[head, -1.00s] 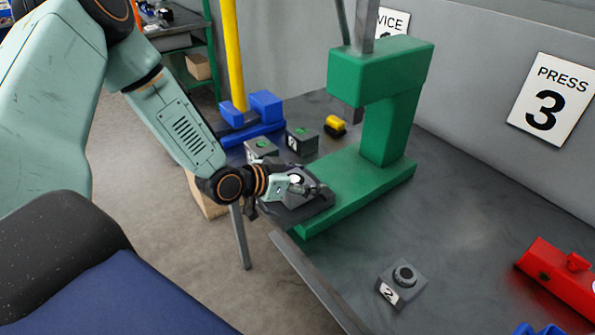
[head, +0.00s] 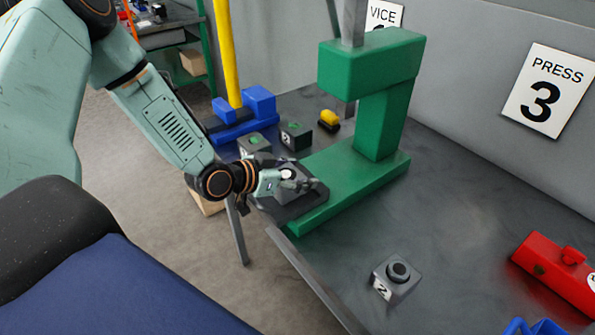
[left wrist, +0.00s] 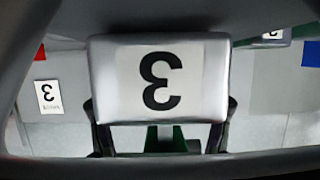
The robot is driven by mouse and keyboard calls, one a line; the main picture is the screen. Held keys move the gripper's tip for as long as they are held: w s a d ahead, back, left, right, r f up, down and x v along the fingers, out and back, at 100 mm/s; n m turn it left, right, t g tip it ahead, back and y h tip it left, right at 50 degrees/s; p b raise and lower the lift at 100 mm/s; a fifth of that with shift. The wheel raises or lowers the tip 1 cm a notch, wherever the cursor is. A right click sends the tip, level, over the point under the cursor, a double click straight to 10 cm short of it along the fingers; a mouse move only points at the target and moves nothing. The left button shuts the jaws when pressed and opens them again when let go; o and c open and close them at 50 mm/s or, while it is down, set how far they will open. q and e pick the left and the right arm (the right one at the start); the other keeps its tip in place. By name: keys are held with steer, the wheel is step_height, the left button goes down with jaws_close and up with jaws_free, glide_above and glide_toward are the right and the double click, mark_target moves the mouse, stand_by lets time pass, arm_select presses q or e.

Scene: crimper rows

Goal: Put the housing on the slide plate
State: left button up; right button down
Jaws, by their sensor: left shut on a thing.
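My left gripper (head: 291,179) is shut on a grey housing, over the dark slide plate (head: 296,208) at the front of the green press (head: 375,110). In the left wrist view the housing (left wrist: 160,82) fills the middle, its white label with a 3 upside down, and dark fingers show at its lower sides. In the head view the fingers hide most of the housing. I cannot tell whether it touches the plate. My right gripper is not in view.
Another grey housing marked 2 (head: 397,278) stands on the bench at the front. A red part (head: 558,272) lies right. The bench middle is clear.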

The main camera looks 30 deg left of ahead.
arm_select(q)
steer(key=shift+a+f, duration=0.1)
steer(key=shift+f, duration=0.05)
steer(key=o, duration=1.4)
steer(key=shift+a+f, duration=0.15)
steer(key=shift+a, duration=0.1)
steer(key=shift+o, duration=0.9)
steer(key=shift+w+a+f, duration=0.1)
steer(key=shift+a, duration=0.05)
steer(key=shift+o, duration=1.1)
steer(key=shift+w, duration=0.1)
steer(key=shift+d, duration=0.3)
steer(key=shift+a+r, duration=0.25)
steer(key=shift+r, duration=0.15)
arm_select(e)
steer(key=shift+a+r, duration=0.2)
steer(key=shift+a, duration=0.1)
